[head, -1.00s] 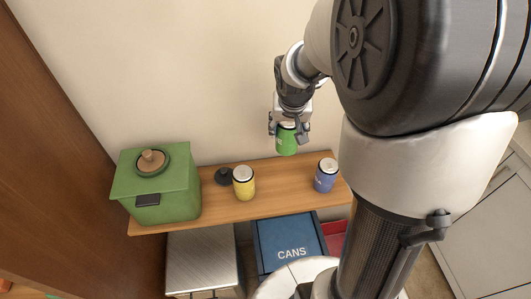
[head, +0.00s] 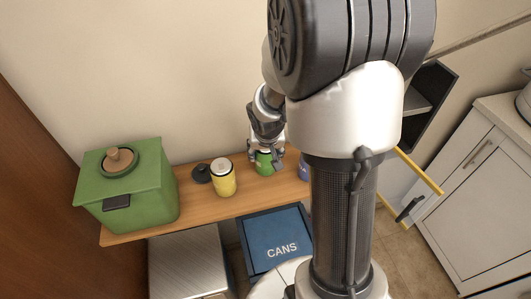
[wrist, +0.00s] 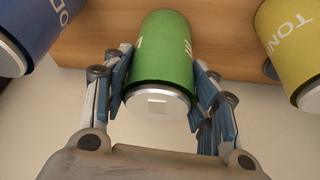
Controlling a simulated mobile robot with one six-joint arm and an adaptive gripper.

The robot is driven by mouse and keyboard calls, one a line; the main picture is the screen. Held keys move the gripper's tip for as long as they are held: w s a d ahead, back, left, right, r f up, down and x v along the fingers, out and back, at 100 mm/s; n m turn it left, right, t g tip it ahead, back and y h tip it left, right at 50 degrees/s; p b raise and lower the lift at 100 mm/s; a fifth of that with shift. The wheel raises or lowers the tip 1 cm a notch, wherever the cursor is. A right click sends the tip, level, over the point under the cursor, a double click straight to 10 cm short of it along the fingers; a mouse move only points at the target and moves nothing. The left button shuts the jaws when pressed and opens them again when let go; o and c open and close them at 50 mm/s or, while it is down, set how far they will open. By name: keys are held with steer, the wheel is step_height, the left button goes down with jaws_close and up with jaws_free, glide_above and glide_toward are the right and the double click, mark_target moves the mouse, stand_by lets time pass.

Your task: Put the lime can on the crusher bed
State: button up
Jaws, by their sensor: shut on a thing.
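My gripper (head: 266,160) is shut on the lime can (head: 264,165), a green can. The can shows between the fingers in the wrist view (wrist: 160,65), its silver end toward the camera. In the head view it is low at the wooden shelf, between the yellow can and the blue can; I cannot tell whether it touches the wood. A dark wall-mounted frame (head: 436,90) with a yellow bar (head: 420,171) stands at the right, partly behind my arm. I cannot tell whether it is the crusher, and no bed shows clearly.
The wooden shelf (head: 245,203) also holds a yellow can (head: 222,182), a dark round object (head: 201,174), a green lidded box (head: 130,190) and a mostly hidden blue can (head: 303,168). A blue CANS bin (head: 275,235) is below. White cabinets (head: 470,195) stand right.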

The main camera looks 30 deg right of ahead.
steer(key=shift+r, duration=0.1)
steer(key=shift+f, duration=0.2)
steer(key=o, duration=0.8)
steer(key=shift+r, duration=0.1)
